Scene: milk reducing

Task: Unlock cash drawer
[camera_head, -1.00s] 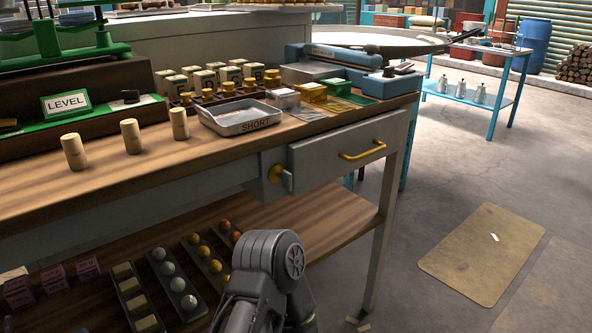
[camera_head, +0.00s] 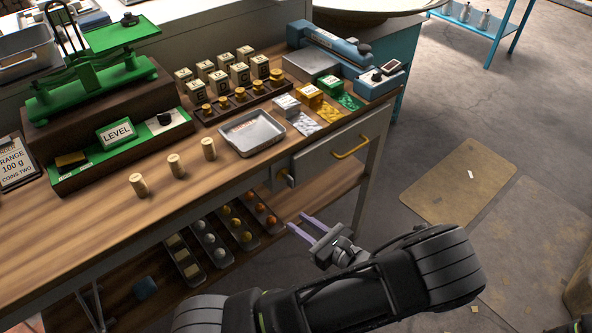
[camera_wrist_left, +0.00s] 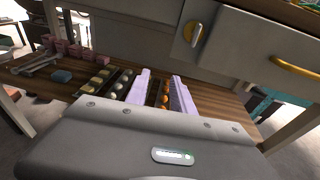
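The grey cash drawer (camera_head: 325,159) is closed under the right end of the wooden counter, with a yellow bar handle (camera_head: 351,148) on its front. A lock knob (camera_head: 285,180) sits on the panel left of the drawer; in the left wrist view it is a yellow knob with a grey lever (camera_wrist_left: 193,34). My left gripper (camera_head: 306,226) is open and empty, below and in front of the knob. In the left wrist view its two pale fingers (camera_wrist_left: 159,90) stand apart, with the knob above and to the right. My right gripper is not in view.
A lower shelf with trays of balls and blocks (camera_head: 209,239) lies behind the fingers. The counter holds a metal tray (camera_head: 252,133), a green scale (camera_head: 90,82) and a blue sealer (camera_head: 338,55). The floor to the right is open, with a flat mat (camera_head: 458,180).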

